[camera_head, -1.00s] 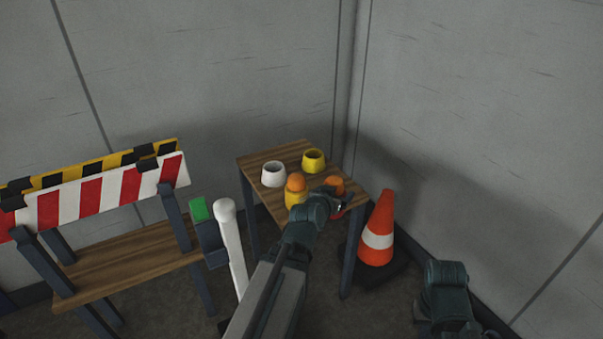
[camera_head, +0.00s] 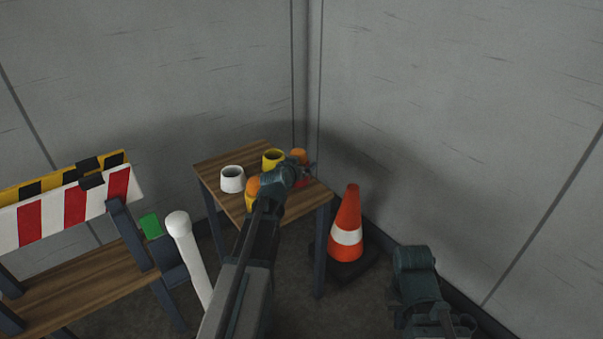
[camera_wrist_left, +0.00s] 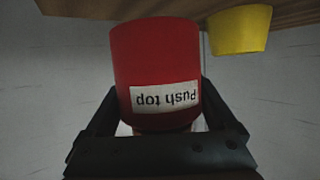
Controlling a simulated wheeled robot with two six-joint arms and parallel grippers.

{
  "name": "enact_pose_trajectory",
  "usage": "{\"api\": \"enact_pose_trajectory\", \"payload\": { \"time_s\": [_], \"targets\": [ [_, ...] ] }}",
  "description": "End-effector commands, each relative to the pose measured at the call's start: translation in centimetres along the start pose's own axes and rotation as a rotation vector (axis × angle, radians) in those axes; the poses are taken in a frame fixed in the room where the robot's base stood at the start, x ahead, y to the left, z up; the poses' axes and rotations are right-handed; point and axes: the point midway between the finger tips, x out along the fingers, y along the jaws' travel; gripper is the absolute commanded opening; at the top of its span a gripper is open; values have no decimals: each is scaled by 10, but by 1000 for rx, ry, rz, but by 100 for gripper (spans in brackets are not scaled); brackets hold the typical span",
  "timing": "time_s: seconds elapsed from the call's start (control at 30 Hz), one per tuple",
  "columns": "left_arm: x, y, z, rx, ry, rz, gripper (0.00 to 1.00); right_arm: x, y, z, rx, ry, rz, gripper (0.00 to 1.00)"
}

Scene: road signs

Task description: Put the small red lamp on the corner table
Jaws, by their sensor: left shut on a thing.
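The small red lamp has a red body (camera_wrist_left: 155,60) with a white "Push top" label, upside down in the left wrist view, and an orange top (camera_head: 298,154) in the head view. My left gripper (camera_head: 304,171) is shut around it, one dark finger on each side. The lamp is at the right part of the wooden corner table (camera_head: 222,168); I cannot tell whether its base touches the top. My left wrist hides most of its body in the head view. My right gripper (camera_head: 444,322) is low at the right, its fingers unclear.
On the table stand a white cup-like piece (camera_head: 232,180), a yellow one (camera_head: 273,158) and a yellow lamp with orange top (camera_head: 253,188), partly behind my left arm. A traffic cone (camera_head: 347,222) stands right of the table. A striped barrier (camera_head: 70,205) and white post (camera_head: 188,255) are left.

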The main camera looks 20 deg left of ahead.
Motion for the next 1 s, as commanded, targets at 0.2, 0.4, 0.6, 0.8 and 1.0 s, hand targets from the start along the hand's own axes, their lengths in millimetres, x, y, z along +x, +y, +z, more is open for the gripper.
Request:
{"api": "enact_pose_trajectory", "payload": {
  "time_s": [0.2,0.4,0.6,0.8,1.0],
  "targets": [
    [5,-4,16,-1,1,-2,14,17,-1,-1,-1,0,2,0],
    [11,-9,36,-2,1,-2,14,37,-2,-2,-2,0,6,0],
    [10,-10,33,-1,1,-2,14,34,-2,-2,-2,0,6,0],
    [12,-9,37,-1,1,-2,14,39,-2,-2,-2,0,7,0],
    [11,-9,36,-1,0,-2,100,38,-2,-2,-2,0,7,0]
  ]
}}
